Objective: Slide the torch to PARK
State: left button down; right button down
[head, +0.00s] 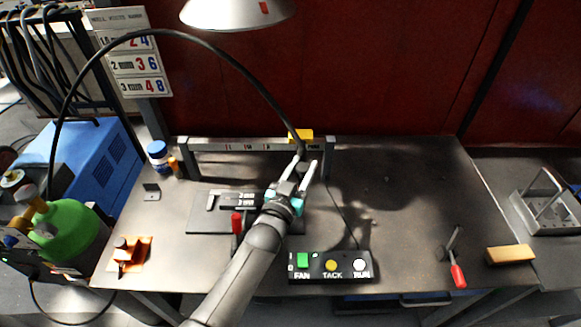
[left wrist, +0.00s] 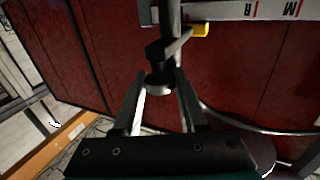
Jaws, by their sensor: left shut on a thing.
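The torch (head: 300,150) hangs below a yellow carriage (head: 300,135) on the grey rail (head: 215,146). The carriage is near the rail's right end, right of the R mark and over or just left of the mark that seems to read PARK. My left gripper (head: 305,170) is shut on the torch. In the left wrist view the dark torch (left wrist: 160,78) sits between my two fingers, with the yellow part (left wrist: 200,30) and the rail (left wrist: 245,10) behind it. My right gripper is not in view.
A black cable arcs from the left to the torch. On the bench are a dark plate (head: 200,222), a button box (head: 330,276), a red-handled tool (head: 457,272), a wooden block (head: 510,254) and a blue-lidded jar (head: 158,152). The bench right of the rail is clear.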

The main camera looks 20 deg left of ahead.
pick_arm(q)
jog(key=shift+w+d+r, duration=0.1)
jog(key=shift+w+d, duration=0.1)
jog(key=shift+d, duration=0.5)
jog(key=c, duration=0.9)
grip_release()
jog(key=o, duration=0.5)
jog(key=shift+d+r, duration=0.1)
jog(key=shift+d, duration=0.05)
jog(key=shift+c, duration=0.2)
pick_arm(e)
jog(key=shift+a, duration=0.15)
pick_arm(q)
jog(key=shift+a, duration=0.2)
jog(key=shift+s+a, duration=0.1)
jog(key=shift+s, duration=0.2)
jog(key=s+a, duration=0.1)
jog(key=s, duration=1.3)
jog(key=shift+s+a, duration=0.15)
jog(key=shift+s, duration=0.2)
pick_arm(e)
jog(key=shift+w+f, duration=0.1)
